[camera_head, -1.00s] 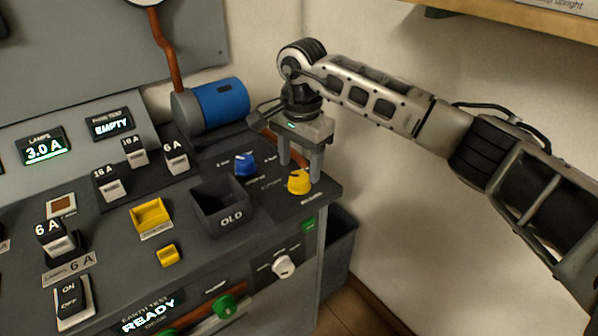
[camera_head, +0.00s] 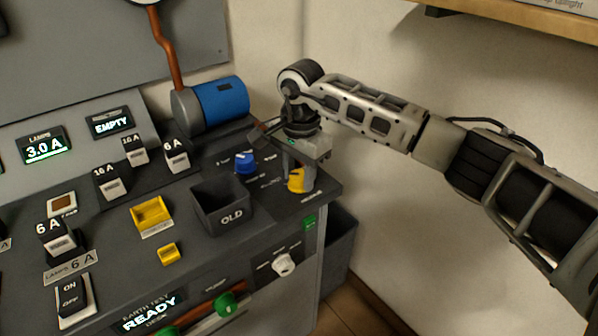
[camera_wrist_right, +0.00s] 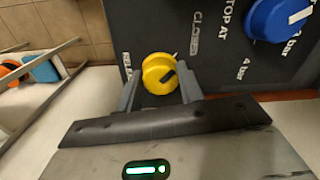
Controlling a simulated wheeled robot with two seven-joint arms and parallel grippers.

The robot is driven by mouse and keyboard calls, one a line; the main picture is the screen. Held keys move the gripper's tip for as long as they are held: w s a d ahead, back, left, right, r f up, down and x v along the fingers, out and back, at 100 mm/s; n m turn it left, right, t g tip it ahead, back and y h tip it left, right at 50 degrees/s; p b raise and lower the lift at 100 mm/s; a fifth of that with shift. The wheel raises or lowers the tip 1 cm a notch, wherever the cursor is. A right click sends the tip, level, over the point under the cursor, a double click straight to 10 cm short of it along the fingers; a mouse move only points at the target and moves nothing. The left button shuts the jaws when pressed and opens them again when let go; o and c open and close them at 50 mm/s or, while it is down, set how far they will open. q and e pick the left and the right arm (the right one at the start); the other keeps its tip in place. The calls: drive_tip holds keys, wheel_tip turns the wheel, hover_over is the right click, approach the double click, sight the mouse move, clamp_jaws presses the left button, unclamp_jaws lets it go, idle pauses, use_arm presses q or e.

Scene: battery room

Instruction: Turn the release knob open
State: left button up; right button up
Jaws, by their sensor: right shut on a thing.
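The yellow release knob (camera_head: 296,180) sits at the right end of the console top, partly covered by my right gripper in the head view. In the right wrist view the knob (camera_wrist_right: 158,73) stands between the two fingers, with a dark mark on its face and the words RELEASE and CLOSED beside it. My right gripper (camera_head: 300,182) points down and is shut on the knob; it also shows in the right wrist view (camera_wrist_right: 161,88). My left gripper is not in view.
A blue knob (camera_head: 245,163) is close to the yellow one; it also shows in the wrist view (camera_wrist_right: 280,18). A dark bin marked OLD (camera_head: 222,208) stands to the left. A blue cylinder (camera_head: 220,101) lies behind. A wall is on the right.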

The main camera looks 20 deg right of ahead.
drive_tip(key=shift+m, duration=0.3)
drive_tip(key=m+b, duration=0.1)
drive_tip(key=m, duration=0.2)
drive_tip(key=shift+m, duration=0.3)
drive_tip(key=m, duration=0.4)
drive_tip(key=shift+m, duration=0.3)
drive_tip(key=m, duration=0.4)
drive_tip(key=shift+w+b, duration=0.1)
drive_tip(key=shift+b, duration=0.25)
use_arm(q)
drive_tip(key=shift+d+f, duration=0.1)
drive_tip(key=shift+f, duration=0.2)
use_arm(e)
drive_tip(key=m, duration=0.5)
drive_tip(key=shift+r+h, duration=0.1)
drive_tip(key=shift+h, duration=0.2)
drive_tip(key=o, duration=1)
drive_tip(key=shift+r, duration=0.1)
